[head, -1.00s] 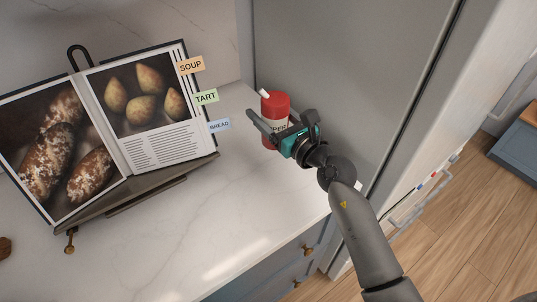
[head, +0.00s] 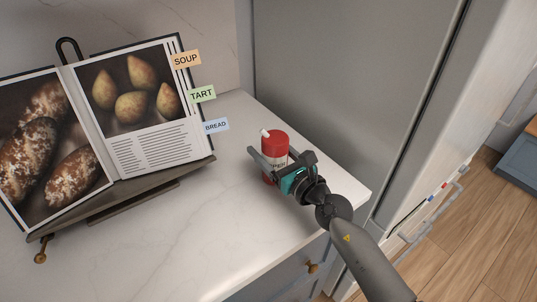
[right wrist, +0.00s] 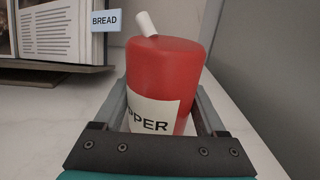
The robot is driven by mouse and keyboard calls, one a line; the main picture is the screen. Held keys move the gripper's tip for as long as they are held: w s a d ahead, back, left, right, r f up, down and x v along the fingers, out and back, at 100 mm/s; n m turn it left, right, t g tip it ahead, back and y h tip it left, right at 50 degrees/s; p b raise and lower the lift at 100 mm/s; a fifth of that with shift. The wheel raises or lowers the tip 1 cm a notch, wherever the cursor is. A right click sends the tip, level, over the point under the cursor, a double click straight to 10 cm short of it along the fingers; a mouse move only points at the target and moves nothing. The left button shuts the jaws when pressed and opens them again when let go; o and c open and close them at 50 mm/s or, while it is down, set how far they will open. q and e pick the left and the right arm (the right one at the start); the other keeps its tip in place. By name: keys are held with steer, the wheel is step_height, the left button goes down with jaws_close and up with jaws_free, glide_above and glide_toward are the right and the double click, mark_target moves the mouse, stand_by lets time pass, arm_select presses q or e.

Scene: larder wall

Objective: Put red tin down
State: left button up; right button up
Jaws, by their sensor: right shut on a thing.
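The red tin (head: 275,142) has a pale label, partly reading "PPER" in the right wrist view (right wrist: 165,75), and a small white piece on its top. It is upright over the white counter near the counter's right end. My right gripper (head: 268,172) is shut around the tin, with one finger on each side; the fingers also show in the right wrist view (right wrist: 165,108). The tin's lower part is mostly hidden by the gripper, so I cannot tell whether its base touches the counter. My left gripper is not in view.
An open cookbook (head: 150,152) with SOUP, TART and BREAD tabs stands on a dark stand (head: 110,203) to the left. A tall grey panel (head: 340,80) rises behind and right of the counter (head: 190,225). Counter between stand and tin is clear.

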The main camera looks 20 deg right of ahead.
steer(key=shift+r, duration=0.1)
steer(key=shift+f, duration=0.2)
steer(key=o, duration=1.5)
